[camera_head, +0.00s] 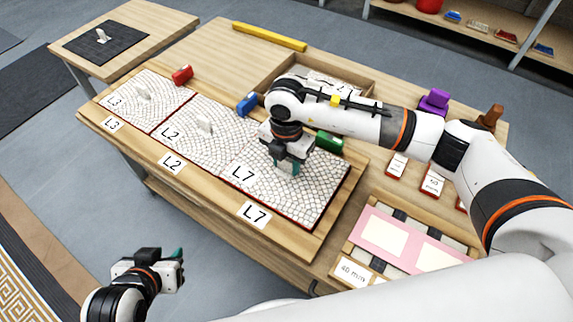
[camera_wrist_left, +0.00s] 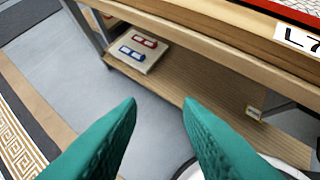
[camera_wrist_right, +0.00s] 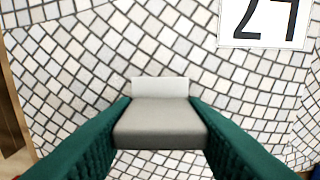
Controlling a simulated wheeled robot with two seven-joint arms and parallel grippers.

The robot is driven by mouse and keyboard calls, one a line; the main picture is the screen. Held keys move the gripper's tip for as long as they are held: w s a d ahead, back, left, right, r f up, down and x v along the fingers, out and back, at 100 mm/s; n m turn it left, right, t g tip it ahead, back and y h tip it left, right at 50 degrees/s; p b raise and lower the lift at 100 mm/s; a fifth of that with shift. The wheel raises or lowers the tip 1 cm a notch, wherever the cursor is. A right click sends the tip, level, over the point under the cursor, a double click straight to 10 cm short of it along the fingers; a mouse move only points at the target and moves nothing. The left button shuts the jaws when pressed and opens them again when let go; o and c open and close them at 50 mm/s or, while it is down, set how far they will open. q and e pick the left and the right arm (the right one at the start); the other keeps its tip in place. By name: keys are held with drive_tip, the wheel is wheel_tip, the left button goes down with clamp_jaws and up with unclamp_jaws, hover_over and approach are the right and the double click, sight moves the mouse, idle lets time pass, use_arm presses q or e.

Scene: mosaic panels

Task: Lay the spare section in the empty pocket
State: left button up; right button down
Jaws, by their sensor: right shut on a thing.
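The mosaic section labelled L7 (camera_head: 322,205) is at the right end of the wooden bench, beside sections L2 (camera_head: 205,130) and L3 (camera_head: 135,92). It lies over the third place; I cannot tell whether it is fully seated. My right gripper (camera_head: 288,168) is shut on its grey handle (camera_wrist_right: 160,122), with a green finger on each side. The section's mosaic surface (camera_wrist_right: 75,60) fills the right wrist view. My left gripper (camera_head: 178,262) is open and empty, low in front of the bench; its green fingers (camera_wrist_left: 160,112) stand apart.
A wooden box (camera_head: 285,72) at the back holds another mosaic piece, partly hidden by my right arm. Red (camera_head: 182,75), blue (camera_head: 247,104) and green (camera_head: 329,142) blocks stand behind the sections. A pink frame (camera_head: 412,243) lies at the right.

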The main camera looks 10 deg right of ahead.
drive_tip(key=shift+f, duration=0.65)
drive_tip(key=c, duration=0.8)
unclamp_jaws()
drive_tip(key=shift+c, duration=0.2)
use_arm(q)
drive_tip(key=shift+w+d+r+t, duration=0.25)
drive_tip(key=shift+w+r+t, duration=0.15)
drive_tip(key=shift+w, duration=0.25)
use_arm(e)
drive_tip(key=shift+r, duration=0.2)
wheel_tip(320, 180, up, 7)
drive_tip(key=shift+r+p, duration=0.15)
drive_tip(key=shift+p, duration=0.85)
wheel_tip(320, 180, up, 4)
drive_tip(key=shift+f+p, duration=0.2)
drive_tip(key=shift+p, duration=0.1)
use_arm(q)
drive_tip(key=s+a+f+g+y, duration=0.1)
drive_tip(key=s+a+f+g, duration=0.1)
drive_tip(key=s+g, duration=0.3)
drive_tip(key=s, duration=0.3)
drive_tip(key=shift+s+a, duration=0.15)
drive_tip(key=shift+a, duration=0.2)
use_arm(e)
drive_tip(key=shift+r, duration=0.35)
